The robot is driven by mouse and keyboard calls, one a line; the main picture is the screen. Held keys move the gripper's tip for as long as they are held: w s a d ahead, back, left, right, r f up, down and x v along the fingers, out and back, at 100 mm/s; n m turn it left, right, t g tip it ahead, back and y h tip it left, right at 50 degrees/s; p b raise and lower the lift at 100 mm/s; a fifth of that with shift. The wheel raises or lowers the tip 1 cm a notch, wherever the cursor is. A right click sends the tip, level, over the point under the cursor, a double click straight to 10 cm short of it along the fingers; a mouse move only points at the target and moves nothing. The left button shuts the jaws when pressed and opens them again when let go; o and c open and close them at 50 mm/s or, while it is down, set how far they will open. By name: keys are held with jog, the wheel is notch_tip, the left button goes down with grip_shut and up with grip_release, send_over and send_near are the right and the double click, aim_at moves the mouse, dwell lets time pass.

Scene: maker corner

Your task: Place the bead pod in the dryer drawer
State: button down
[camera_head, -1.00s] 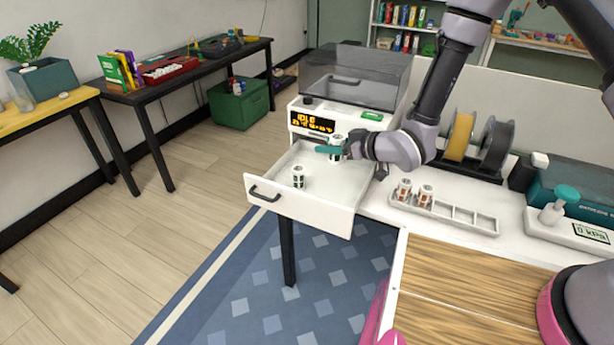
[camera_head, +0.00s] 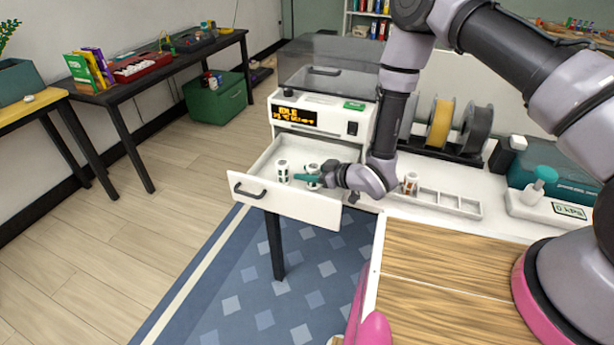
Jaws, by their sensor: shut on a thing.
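The dryer drawer (camera_head: 290,210) is white and pulled out from the front of the filament dryer (camera_head: 318,122). One bead pod (camera_head: 282,171), white with dark markings, stands upright in the drawer. My gripper (camera_head: 311,179), with teal fingertips, reaches in from the right and is shut on a second bead pod (camera_head: 313,169). This pod is upright, low inside the drawer and just right of the first. I cannot tell whether it touches the drawer floor. My fingers hide part of it.
A white slotted tray (camera_head: 452,203) on the bench holds a red-marked pod (camera_head: 410,184); my wrist hides its left end. Filament spools (camera_head: 441,122) stand behind. A pump bottle (camera_head: 540,186) and teal case stand right. A wooden surface (camera_head: 450,262) fills the front.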

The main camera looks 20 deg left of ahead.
jog(key=shift+f, duration=0.65)
jog(key=shift+f, duration=0.15)
jog(key=shift+c, duration=1.8)
grip_release()
jog(key=shift+r, duration=0.2)
jog(key=v, duration=1.2)
